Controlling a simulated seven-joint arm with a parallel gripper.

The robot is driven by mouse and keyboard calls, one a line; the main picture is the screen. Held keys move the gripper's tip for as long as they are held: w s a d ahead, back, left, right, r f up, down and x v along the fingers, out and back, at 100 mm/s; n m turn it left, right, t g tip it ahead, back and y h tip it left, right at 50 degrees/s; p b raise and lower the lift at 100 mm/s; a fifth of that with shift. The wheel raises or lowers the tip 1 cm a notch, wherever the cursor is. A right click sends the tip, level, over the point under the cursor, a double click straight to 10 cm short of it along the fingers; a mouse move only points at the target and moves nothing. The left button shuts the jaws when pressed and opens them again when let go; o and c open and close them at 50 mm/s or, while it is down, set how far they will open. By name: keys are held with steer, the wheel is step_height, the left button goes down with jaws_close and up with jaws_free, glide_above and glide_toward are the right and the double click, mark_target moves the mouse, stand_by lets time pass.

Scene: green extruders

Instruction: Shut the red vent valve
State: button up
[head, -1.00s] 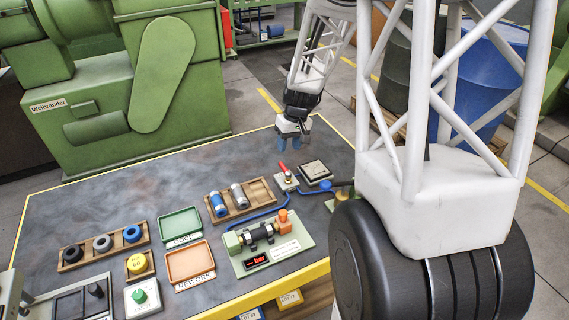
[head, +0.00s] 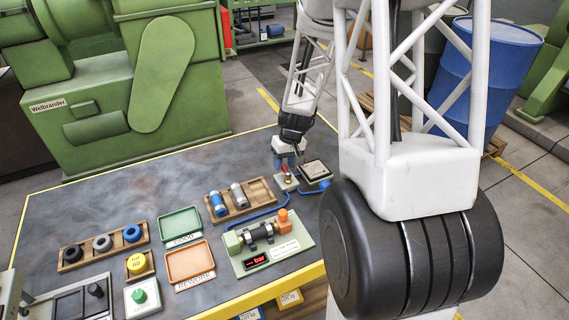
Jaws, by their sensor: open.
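The red vent valve (head: 285,174) sits on a small pale plate at the back right of the bench. A small part of its red handle shows just below my gripper, and the rest is hidden.
A square grey plate (head: 315,170) lies just right of the valve. A blue hose (head: 266,212) runs from the valve area towards the green test fixture (head: 268,246). A wooden rack (head: 240,198) with a blue and a silver cylinder stands left of the valve.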

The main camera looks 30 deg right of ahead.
steer(key=shift+f, duration=0.25)
jaws_close()
